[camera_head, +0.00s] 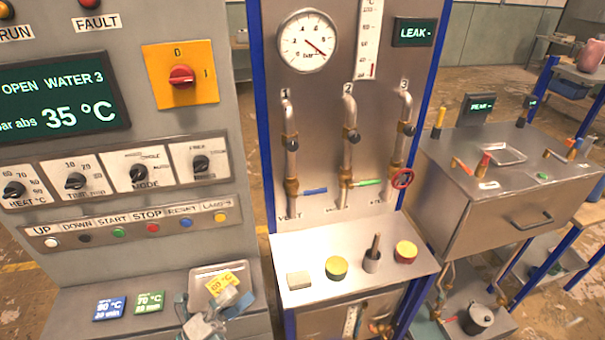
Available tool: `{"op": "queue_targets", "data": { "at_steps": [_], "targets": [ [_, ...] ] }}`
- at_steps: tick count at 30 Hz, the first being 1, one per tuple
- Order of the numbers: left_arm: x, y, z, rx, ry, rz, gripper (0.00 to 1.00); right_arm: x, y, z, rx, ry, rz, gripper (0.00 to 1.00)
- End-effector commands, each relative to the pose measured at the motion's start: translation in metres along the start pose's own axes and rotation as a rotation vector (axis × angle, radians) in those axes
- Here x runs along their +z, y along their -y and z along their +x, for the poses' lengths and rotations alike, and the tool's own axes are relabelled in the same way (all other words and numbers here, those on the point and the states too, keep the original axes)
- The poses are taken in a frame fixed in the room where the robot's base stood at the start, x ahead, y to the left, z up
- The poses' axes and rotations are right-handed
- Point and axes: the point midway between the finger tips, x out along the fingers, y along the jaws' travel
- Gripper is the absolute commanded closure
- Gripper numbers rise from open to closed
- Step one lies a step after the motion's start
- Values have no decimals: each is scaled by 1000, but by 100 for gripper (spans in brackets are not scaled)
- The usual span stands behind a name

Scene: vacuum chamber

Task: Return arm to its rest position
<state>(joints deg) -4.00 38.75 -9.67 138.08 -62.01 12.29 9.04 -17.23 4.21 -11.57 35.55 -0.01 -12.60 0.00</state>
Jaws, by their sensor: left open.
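My left gripper (236,299) is at the bottom of the head view, low over the front of a small metal tray (204,274) on the cabinet's lower shelf. It is open. A yellow card (221,284) reading about 60 °C lies in the tray, just behind the gripper. I cannot tell whether the fingers touch the card. The gripper partly covers the tray's front. My right gripper is not in view.
A blue card (109,308) and a green card (149,302) lie left of the tray. The control panel (120,226) with buttons rises behind. To the right, a metal shelf (318,290) holds small blocks and caps, below valve pipes (350,160). A metal chamber (500,215) stands farther right.

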Motion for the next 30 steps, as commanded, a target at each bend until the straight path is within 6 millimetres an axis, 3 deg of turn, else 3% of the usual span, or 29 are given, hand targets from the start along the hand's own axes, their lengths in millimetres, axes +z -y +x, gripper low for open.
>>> {"op": "queue_targets", "data": {
  "at_steps": [2,4,6,8,12,15,21,26,30],
  "targets": [
    [39,-8,-17,-56,284,-209,3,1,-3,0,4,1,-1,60],
    [70,-31,-44,-62,541,-391,3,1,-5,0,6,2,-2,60],
    [89,-68,-82,-27,797,-575,3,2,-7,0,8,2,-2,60],
    [90,-105,-117,33,1002,-723,3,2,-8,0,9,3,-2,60],
    [54,-179,-191,230,1374,-1008,3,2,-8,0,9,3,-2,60],
    [13,-212,-229,379,1550,-1158,3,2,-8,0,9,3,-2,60],
    [-67,-242,-275,657,1765,-1374,3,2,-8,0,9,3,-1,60],
    [-130,-248,-299,882,1869,-1513,3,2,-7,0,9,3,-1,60],
    [-133,-298,-313,912,1885,-1507,3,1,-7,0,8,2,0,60]
  ]
}}
